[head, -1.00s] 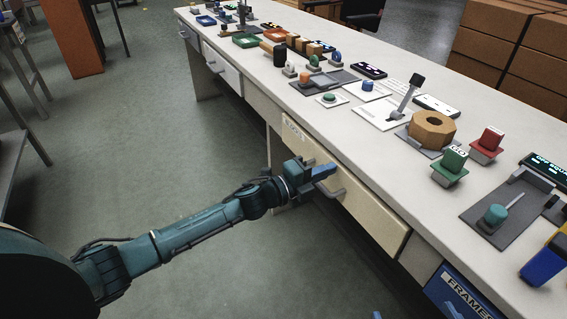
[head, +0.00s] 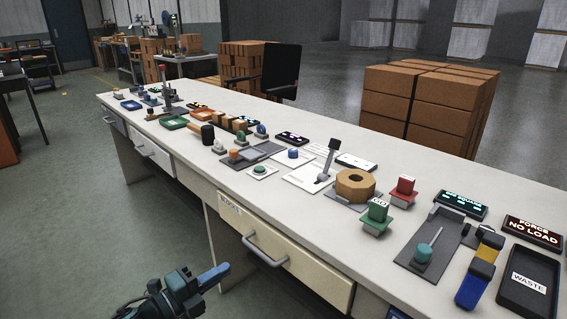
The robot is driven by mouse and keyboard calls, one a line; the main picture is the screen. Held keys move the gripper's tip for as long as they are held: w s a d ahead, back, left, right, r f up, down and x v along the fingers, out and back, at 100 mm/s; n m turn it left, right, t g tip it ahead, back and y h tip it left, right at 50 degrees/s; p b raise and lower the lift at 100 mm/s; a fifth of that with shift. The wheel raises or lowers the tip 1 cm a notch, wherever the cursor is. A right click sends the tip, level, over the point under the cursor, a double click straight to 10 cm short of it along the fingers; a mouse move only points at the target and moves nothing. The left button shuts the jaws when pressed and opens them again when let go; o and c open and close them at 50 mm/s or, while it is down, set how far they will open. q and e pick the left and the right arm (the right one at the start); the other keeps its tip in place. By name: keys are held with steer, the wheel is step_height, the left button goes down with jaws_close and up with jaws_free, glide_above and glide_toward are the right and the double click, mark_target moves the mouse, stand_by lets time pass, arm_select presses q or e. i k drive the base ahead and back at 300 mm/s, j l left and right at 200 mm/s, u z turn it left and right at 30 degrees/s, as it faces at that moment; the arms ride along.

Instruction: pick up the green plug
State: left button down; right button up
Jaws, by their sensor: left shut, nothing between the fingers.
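The green plug (head: 377,210) is a green block with a white label on top and a wider green flange below. It stands upright on the white bench (head: 325,225), near the front edge, right of centre in the head view. A similar red plug (head: 403,187) stands just behind it to the right. My left gripper (head: 217,274) is shut and empty. It shows at the bottom left, in front of the bench and well apart from the green plug. My right gripper is not in view.
A tan octagonal ring (head: 355,184) stands beside the green plug on the left. A grey plate with a teal knob (head: 423,253) lies to its right. A drawer handle (head: 265,250) sticks out from the bench front, right of my left gripper.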

mark_target(374, 221)
steer(key=k+j, duration=0.35)
steer(key=j, duration=0.15)
steer(key=k+j, duration=0.4)
